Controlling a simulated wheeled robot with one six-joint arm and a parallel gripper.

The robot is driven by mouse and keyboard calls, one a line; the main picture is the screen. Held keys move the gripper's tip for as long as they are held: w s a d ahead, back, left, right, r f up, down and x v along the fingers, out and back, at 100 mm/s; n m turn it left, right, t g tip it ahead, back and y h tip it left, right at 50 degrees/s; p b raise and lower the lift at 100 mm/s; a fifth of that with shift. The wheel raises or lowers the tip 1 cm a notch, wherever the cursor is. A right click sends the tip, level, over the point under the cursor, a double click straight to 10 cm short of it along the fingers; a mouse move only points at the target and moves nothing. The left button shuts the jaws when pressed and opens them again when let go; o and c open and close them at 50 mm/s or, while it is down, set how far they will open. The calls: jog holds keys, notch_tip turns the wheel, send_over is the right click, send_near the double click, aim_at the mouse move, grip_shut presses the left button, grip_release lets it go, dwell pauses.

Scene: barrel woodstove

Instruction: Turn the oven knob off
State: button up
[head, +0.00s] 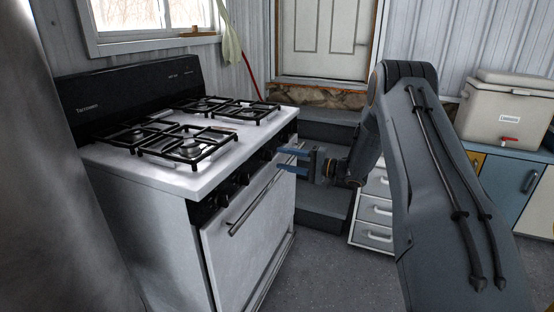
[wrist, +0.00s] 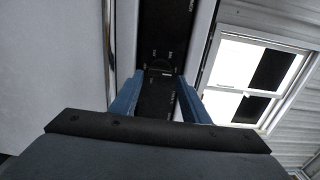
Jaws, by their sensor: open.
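The white stove (head: 160,172) stands at left in the head view, with a black control strip along its front edge below the cooktop. Several dark knobs (head: 222,199) sit on that strip. My gripper (head: 281,159) is open, its two blue fingers pointing at the far end of the strip. In the wrist view the open fingers (wrist: 160,76) frame the black strip (wrist: 160,22) and a dark round knob (wrist: 160,67) between their tips. The fingers look empty; I cannot tell whether they touch the knob. Its small markings are too blurred to read.
The oven door's bar handle (head: 262,198) runs just below the knobs and also shows in the wrist view (wrist: 109,45). Black grates (head: 190,146) cover the cooktop. Dark steps (head: 322,205) and white drawers (head: 375,211) stand behind my arm. The grey floor before the stove is clear.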

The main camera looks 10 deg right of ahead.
jog(key=v, duration=0.3)
jog(key=shift+s+d, duration=0.1)
jog(key=shift+d, duration=0.1)
jog(key=shift+r, duration=0.1)
jog(key=w+r+t+h+p, duration=0.1)
jog(key=w+r+t+h, duration=0.15)
jog(key=r+h, duration=0.35)
jog(key=s+d+n+g+h+p, duration=0.1)
jog(key=s+g+h, duration=0.1)
jog(key=s+h, duration=0.4)
jog(key=s+a+n+g+h, duration=0.1)
jog(key=s+a+n+g, duration=0.1)
jog(key=s, duration=1.1)
jog(key=s+a+f+n+g+p, duration=0.1)
jog(key=s+g, duration=0.4)
jog(key=s, duration=0.9)
jog(key=s+a+n+g+h+p, duration=0.1)
jog(key=s+a+n+g, duration=0.2)
jog(key=s, duration=1)
jog(key=shift+s+a+g+h, duration=0.35)
jog(key=shift+a+g, duration=0.2)
jog(key=shift+a, duration=0.2)
jog(key=shift+f, duration=0.15)
